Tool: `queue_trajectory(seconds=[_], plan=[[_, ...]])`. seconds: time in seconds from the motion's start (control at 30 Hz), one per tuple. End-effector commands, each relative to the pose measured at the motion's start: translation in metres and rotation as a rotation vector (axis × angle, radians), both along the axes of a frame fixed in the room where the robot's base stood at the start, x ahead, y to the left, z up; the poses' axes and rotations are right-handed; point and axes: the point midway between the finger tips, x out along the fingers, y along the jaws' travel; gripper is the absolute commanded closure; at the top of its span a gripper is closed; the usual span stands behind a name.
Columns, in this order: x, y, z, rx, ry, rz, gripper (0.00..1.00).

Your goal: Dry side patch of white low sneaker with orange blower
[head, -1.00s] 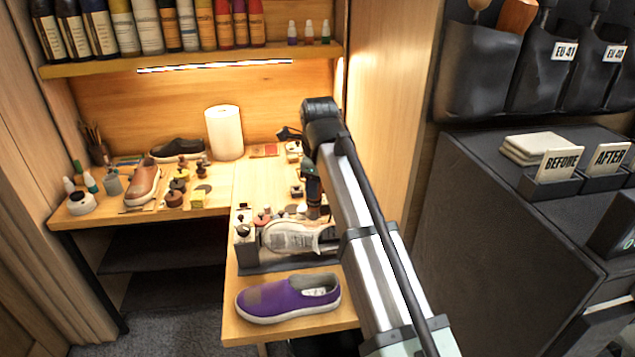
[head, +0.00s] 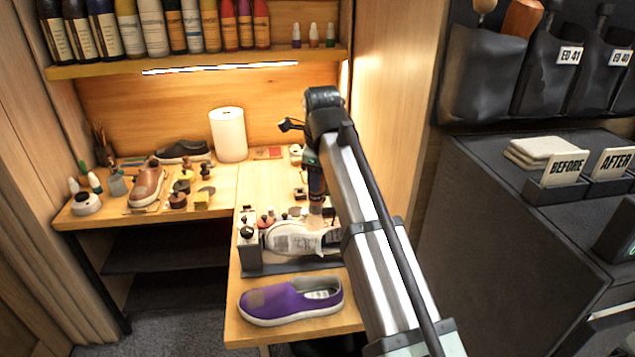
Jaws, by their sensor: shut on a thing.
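The white low sneaker (head: 292,239) lies on its side in a dark holder (head: 285,268) on the near part of the bench. A grey patch shows on its upturned side. My gripper (head: 316,193) points down just above and behind the sneaker's right part, at the bench's right side. It is shut on a small orange-brown thing (head: 316,213), apparently the orange blower, mostly hidden by the gripper and arm. Its tip looks close to the sneaker; whether it touches I cannot tell. My arm hides the sneaker's right end.
A purple slip-on shoe (head: 290,300) lies in front of the holder. Small bottles and brushes stand behind the sneaker. A white paper roll (head: 228,135), a brown shoe (head: 147,187) and a black shoe (head: 183,151) are farther back. A dark cabinet (head: 520,240) stands at right.

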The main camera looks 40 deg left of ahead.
Motion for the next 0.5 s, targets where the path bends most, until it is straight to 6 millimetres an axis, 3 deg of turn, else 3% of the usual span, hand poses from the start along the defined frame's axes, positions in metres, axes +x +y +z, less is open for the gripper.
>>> queue_trajectory(seconds=[0.5], plan=[[0.000,0.000,0.041,0.001,-0.001,0.000,0.99]])
